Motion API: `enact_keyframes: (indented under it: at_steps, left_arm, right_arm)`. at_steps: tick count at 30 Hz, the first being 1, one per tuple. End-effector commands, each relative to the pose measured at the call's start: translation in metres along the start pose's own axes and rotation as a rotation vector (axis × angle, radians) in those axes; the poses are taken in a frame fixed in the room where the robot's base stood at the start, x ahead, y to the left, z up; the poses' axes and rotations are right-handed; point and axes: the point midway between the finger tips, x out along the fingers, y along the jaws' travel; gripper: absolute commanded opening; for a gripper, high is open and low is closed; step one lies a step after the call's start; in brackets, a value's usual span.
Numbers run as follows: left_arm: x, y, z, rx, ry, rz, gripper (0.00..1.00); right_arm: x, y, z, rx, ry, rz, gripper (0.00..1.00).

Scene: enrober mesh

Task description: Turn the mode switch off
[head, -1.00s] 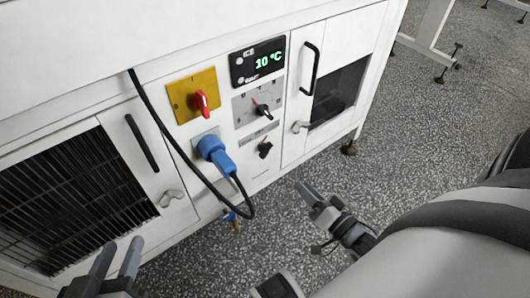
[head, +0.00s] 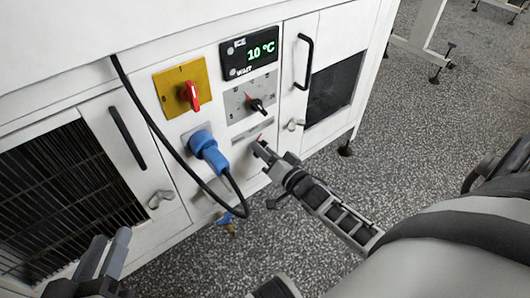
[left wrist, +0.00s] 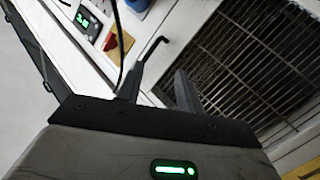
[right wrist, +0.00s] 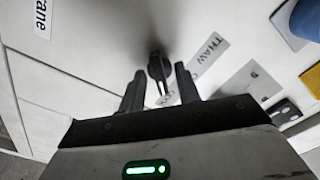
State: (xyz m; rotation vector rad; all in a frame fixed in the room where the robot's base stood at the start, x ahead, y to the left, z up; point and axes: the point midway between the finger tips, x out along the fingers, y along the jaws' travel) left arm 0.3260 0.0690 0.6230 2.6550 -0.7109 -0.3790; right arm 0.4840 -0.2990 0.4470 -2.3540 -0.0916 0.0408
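The mode switch, a black knob (right wrist: 157,66), is on the white cabinet front, near a THAW label (right wrist: 207,53) in the right wrist view. My right gripper (right wrist: 159,82) is open, with a fingertip on either side of the knob; I cannot tell whether they touch it. In the head view my right gripper (head: 262,148) is at the lower panel and hides the knob. My left gripper (head: 105,250) is open and empty in front of the cabinet's left door; it also shows in the left wrist view (left wrist: 158,82).
Above the knob are a dial (head: 257,105) and a 10 °C display (head: 249,53). To its left are a red switch on a yellow plate (head: 190,96) and a blue plug (head: 208,150) with a hanging black cable. Door handles (head: 304,62) stick out.

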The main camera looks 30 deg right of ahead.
Motion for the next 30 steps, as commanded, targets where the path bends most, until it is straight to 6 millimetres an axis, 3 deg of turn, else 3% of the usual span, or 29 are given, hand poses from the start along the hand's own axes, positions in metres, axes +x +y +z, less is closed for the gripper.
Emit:
enact_keyframes:
  at_steps: [6,9,20,30]
  left_arm:
    - [0.0002,0.0019,-0.006,0.002,0.015,0.005,0.36]
    - [0.0003,0.0021,-0.0067,0.003,0.016,0.005,0.36]
    - [0.0003,0.0021,-0.0077,0.011,0.013,0.001,0.36]
    - [-0.0008,-0.0009,-0.006,0.052,-0.018,-0.026,0.36]
  right_arm:
    - [0.0,-0.0002,0.0001,0.0,0.0,0.0,0.3]
    - [-0.0001,-0.0001,0.0,0.0,0.0,0.0,0.06]
    - [-0.0003,-0.0009,-0.0007,-0.042,0.001,0.0,0.06]
    - [-0.0001,-0.0021,-0.0019,-0.268,0.002,0.0,0.06]
